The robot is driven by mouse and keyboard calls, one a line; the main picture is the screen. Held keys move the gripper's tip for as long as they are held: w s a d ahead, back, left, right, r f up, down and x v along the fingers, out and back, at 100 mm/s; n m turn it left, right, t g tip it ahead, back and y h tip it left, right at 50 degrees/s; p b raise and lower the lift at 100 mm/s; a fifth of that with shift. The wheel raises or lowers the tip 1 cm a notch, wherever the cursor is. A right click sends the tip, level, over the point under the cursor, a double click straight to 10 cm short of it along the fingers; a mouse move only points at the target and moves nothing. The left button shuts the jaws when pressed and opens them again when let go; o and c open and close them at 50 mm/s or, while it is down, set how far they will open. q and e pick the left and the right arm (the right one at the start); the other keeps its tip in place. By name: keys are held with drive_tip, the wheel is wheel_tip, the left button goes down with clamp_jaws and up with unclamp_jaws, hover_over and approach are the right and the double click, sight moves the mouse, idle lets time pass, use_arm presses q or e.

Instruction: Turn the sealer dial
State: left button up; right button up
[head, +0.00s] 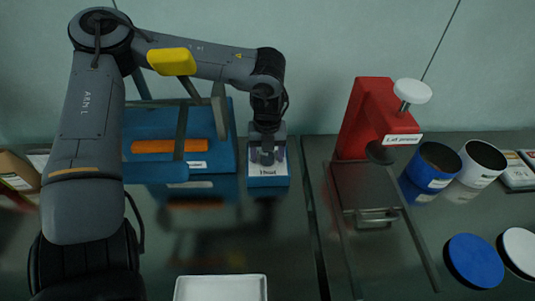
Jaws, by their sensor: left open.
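The sealer (225,150) is a blue machine at the back left, with an orange strip (172,146) and grey bars in front of it. A yellow handle (172,62) shows above it, overlapping my left forearm. To the right of the strip stands a small blue box (268,182) with a white labelled face, apparently the dial's housing. My left gripper (267,153) points down over this face and is open. It covers the dial, so I cannot see the dial clearly or tell whether the fingers touch it. My right gripper is not in view.
A red press (366,115) with a white knob (412,91) stands right of the sealer, behind a dark metal plate (362,185). Blue (432,162) and white (480,162) cups and round lids are at the right. A white tray (221,288) lies at the front; the dark table between is clear.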

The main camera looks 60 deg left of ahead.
use_arm(q)
drive_tip(key=c, duration=1)
drive_tip(key=shift+c, duration=0.2)
drive_tip(key=shift+r+m, duration=0.1)
drive_tip(key=shift+m, duration=0.2)
drive_tip(key=shift+m+p, duration=0.6)
drive_tip(key=shift+m, duration=0.4)
drive_tip(key=m+p, duration=0.1)
drive_tip(key=m, duration=0.3)
drive_tip(key=shift+m, duration=0.3)
drive_tip(key=m, duration=0.5)
drive_tip(key=shift+p, duration=0.35)
drive_tip(key=shift+m, duration=1.7)
